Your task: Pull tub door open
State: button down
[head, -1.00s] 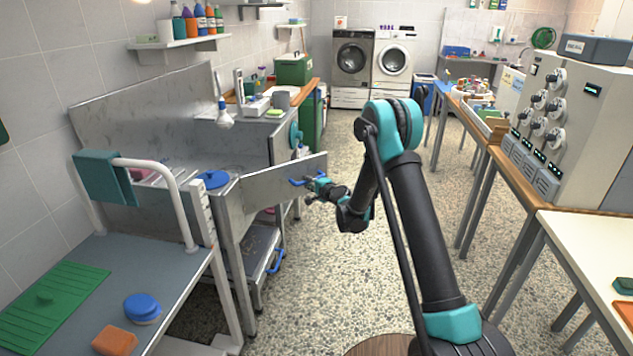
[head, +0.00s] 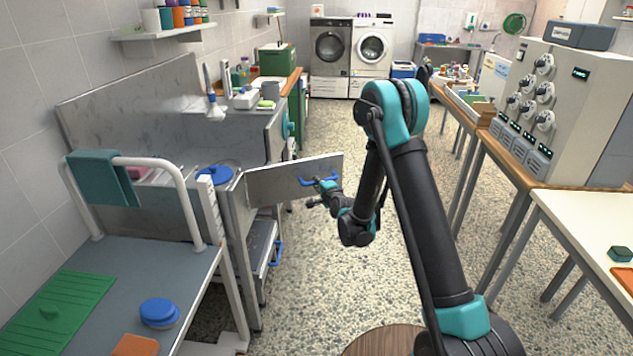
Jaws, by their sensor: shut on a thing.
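The tub door (head: 280,182) is a flat grey metal panel with a blue handle (head: 306,182) near its free end. It stands swung out from the front of the metal tub (head: 135,108), leaving the tub's front partly open. My gripper (head: 322,184) is at the handle and shut on it. The fingertips are small in this view and partly hidden by the gripper's own body. The arm reaches to the handle from the right.
A grooming table (head: 105,265) with a white rail (head: 185,185) stands at the near left. A drawer with a blue handle (head: 276,253) sits below the tub. Benches (head: 500,170) line the right. The speckled floor (head: 345,130) between is clear.

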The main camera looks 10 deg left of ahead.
dwell(0.4)
jog(key=c, duration=1.5)
grip_release()
